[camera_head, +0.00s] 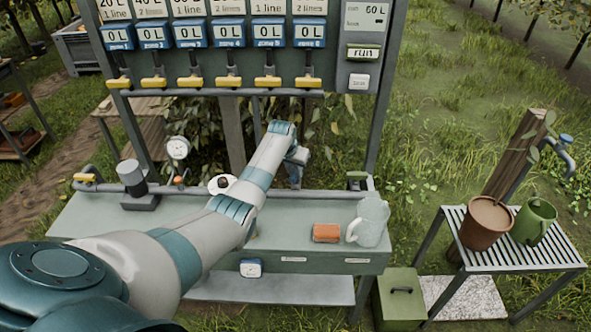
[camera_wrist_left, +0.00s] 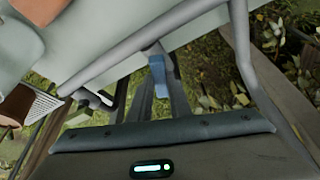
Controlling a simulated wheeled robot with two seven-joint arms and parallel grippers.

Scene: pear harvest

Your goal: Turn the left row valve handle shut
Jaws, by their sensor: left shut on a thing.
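My left arm reaches across the bench in the head view, and its gripper (camera_head: 297,163) points down at the pipe behind the bench. In the left wrist view my left gripper (camera_wrist_left: 160,95) is shut on a small blue handle (camera_wrist_left: 158,74), which shows between the fingers. I take this to be the row valve handle; the arm and gripper hide most of it in the head view. A yellow handle (camera_head: 85,178) sits at the pipe's left end and a dark green one (camera_head: 357,177) at its right. My right gripper is out of view.
A zone panel (camera_head: 225,60) with several yellow levers stands above. A slatted table (camera_head: 500,251) with a brown pot (camera_head: 487,222) stands to the right.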

